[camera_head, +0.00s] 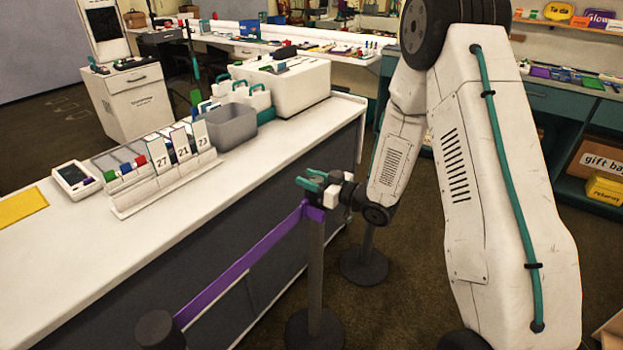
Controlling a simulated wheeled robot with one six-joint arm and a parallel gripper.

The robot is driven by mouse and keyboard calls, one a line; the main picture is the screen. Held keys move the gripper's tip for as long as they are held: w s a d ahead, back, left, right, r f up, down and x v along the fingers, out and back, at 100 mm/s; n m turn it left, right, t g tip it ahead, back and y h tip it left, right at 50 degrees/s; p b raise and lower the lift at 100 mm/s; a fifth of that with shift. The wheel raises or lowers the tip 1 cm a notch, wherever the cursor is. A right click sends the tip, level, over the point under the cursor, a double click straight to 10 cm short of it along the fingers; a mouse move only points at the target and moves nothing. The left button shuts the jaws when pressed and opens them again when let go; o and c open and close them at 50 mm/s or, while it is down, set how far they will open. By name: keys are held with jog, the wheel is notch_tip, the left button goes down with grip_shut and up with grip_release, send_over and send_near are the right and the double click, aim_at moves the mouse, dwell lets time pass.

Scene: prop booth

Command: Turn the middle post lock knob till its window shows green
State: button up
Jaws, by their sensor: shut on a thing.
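The middle post (315,262) stands upright on a round dark base, with a purple belt (245,262) running from its head to the near post (160,331) at lower left. My gripper (307,179), with teal fingers, is at the top of the middle post, just above the belt end. It is shut on the lock knob, which the fingers and post head hide. I cannot see the knob's window or its colour from here.
A long white counter (95,245) lies left of the posts, with a grey bin (229,127), number cards (181,147) and a card reader (76,178) on it. A third post (366,247) stands behind. Shelves are at the right. Open floor lies between.

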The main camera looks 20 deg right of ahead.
jog(key=n+g+y, duration=0.4)
jog(key=g, duration=0.1)
jog(key=shift+s+a, duration=0.15)
jog(key=shift+s, duration=0.05)
jog(key=shift+s+a+n+g+y, duration=0.1)
jog(key=shift+n+g+y, duration=0.35)
jog(key=shift+n+g, duration=0.4)
jog(key=shift+s+a+n+g+y, duration=0.1)
jog(key=shift+n+g+y, duration=0.4)
jog(key=shift+g, duration=0.55)
jog(key=shift+r, duration=0.1)
jog(key=o, duration=1)
jog(key=shift+d, duration=0.15)
jog(key=v, duration=0.7)
jog(key=shift+d, duration=0.3)
jog(key=shift+c, duration=0.2)
